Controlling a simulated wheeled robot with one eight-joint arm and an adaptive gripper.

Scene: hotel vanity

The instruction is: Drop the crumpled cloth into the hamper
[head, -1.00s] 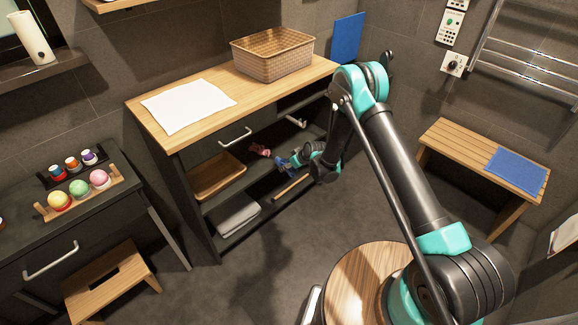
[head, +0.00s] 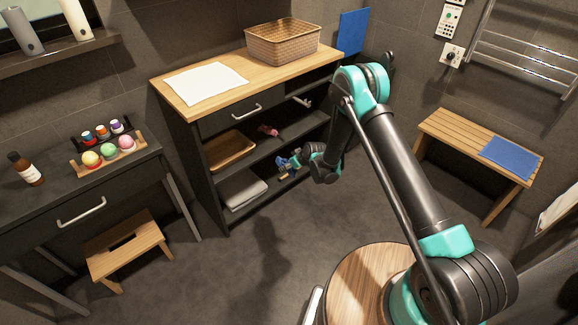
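A small crumpled pinkish-red thing (head: 268,130), which looks like the cloth, lies on the middle shelf of the dark unit. A tan woven basket (head: 283,55), the only hamper-like container I see, stands on the unit's wooden top, toward the back right.
A white towel (head: 205,83) lies flat on the unit's top. A wooden tray (head: 229,150) and a folded grey towel (head: 242,188) sit on the shelves. A step stool (head: 125,243) is at left, a bench (head: 450,140) at right. The floor between is clear.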

